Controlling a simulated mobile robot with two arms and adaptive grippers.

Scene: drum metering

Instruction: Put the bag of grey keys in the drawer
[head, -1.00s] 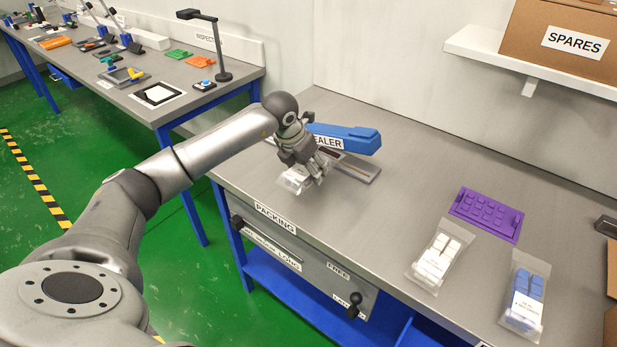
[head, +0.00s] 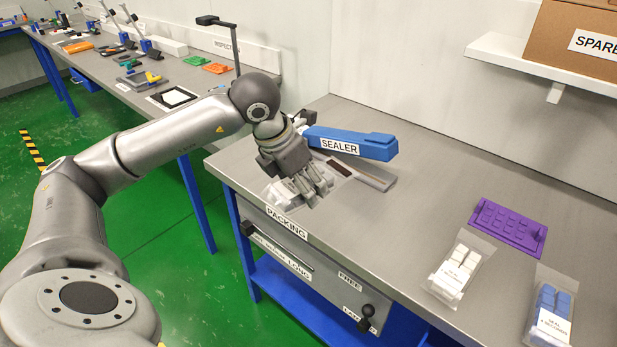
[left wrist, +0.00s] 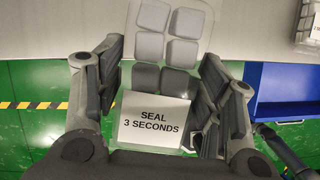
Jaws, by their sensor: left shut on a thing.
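My left gripper (head: 312,196) is over the front left of the packing bench, near the sealer. It is shut on a clear bag of grey keys, whose keys (left wrist: 165,50) and white "SEAL 3 SECONDS" label (left wrist: 153,120) show between the fingers in the left wrist view. In the head view the bag (head: 280,194) is partly hidden by the fingers; I cannot tell whether it touches the bench top. The grey drawer (head: 318,283) under the bench top looks shut, with a bar handle (head: 283,250) and a black knob (head: 366,318). My right gripper is not in view.
The blue sealer (head: 365,143) stands just behind the gripper. A purple tray (head: 508,228), a bag of white keys (head: 459,268) and a bag of blue keys (head: 550,306) lie to the right. The middle of the bench (head: 420,195) is clear.

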